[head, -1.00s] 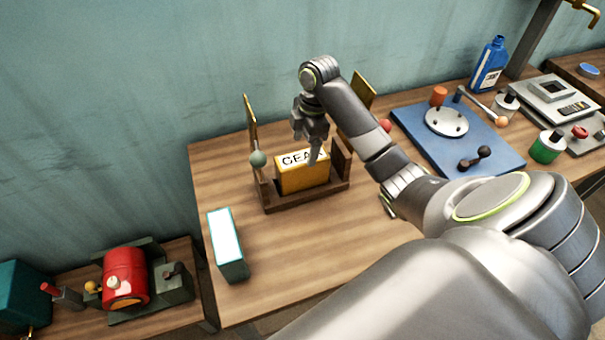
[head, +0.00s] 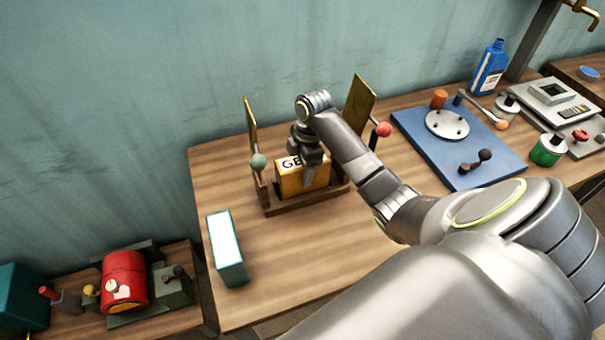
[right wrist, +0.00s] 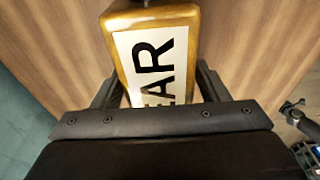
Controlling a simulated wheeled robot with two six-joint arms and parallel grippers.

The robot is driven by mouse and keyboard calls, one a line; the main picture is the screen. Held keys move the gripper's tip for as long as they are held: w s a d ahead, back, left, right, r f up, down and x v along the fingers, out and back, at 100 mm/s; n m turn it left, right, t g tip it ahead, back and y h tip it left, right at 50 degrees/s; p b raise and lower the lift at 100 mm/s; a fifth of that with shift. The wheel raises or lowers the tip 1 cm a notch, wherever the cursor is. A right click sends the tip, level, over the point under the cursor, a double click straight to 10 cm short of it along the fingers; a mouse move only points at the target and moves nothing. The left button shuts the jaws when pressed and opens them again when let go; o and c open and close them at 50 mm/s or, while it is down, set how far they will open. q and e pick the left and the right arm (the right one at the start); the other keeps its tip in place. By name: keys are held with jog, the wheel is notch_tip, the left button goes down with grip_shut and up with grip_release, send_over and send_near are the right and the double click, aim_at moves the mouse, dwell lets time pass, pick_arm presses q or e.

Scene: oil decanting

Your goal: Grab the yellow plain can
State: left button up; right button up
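A yellow can (head: 290,181) with a white label stands in a brown wooden holder (head: 300,204) on the table. "GE" shows on the label in the head view; the right wrist view shows the can (right wrist: 190,50) with "EAR" in black. My right gripper (head: 309,168) is down over the can and hides part of its label and top. In the right wrist view my right gripper's fingers (right wrist: 158,88) stand wide apart on either side of the can; I see no clear grip on it. My left gripper is not in view.
Upright brass plates flank the holder, with a green knob (head: 258,161) and a red knob (head: 384,129). A white-topped box (head: 226,240) stands front left. A blue board (head: 428,155) with fittings and a blue bottle (head: 488,68) are to the right. A red drum (head: 124,277) sits lower left.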

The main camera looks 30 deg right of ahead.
jog(key=shift+w, duration=0.1)
jog(key=c, duration=1.3)
